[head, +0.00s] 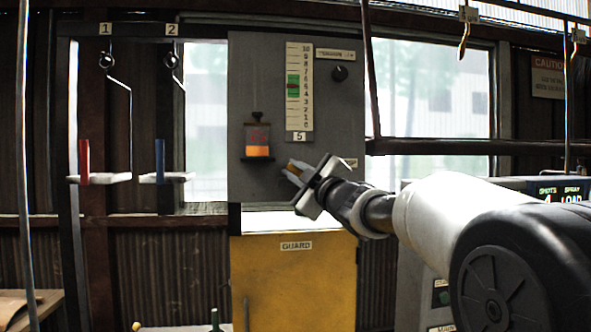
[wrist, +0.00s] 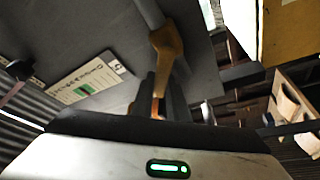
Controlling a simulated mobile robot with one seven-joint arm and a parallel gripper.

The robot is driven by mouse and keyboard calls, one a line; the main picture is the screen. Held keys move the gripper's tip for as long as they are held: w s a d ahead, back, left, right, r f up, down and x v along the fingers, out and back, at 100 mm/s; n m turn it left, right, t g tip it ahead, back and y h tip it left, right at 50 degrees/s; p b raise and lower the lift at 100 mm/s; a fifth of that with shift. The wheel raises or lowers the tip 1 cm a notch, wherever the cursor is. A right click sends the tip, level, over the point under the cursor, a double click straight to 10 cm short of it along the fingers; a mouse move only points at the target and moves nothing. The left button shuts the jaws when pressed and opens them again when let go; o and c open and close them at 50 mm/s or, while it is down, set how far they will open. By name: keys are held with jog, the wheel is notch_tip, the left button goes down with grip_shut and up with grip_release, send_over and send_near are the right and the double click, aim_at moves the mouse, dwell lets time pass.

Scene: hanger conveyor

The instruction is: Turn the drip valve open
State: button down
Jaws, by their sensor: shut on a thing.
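The drip valve's brass-coloured handle (wrist: 167,45) shows in the wrist view, in front of the grey panel, with its lower end between my fingers. My gripper (wrist: 162,92) is shut on it. In the head view my gripper (head: 296,173) is at the lower right of the grey panel (head: 260,90), and a small brass bit shows at its tips. Fingers hide most of the valve there. An oil cup (head: 257,139) with orange liquid is up and left of my gripper. I cannot tell how far the valve is turned.
A numbered scale (head: 299,86) with a green band and a dark knob (head: 340,73) are above my gripper. The yellow guard box (head: 295,285) stands below. Two hangers with trays (head: 105,178) hang at the left. A dark rail (head: 450,147) crosses behind my arm.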

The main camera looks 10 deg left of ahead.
dwell(0.3)
jog(key=c, duration=1.7)
grip_release()
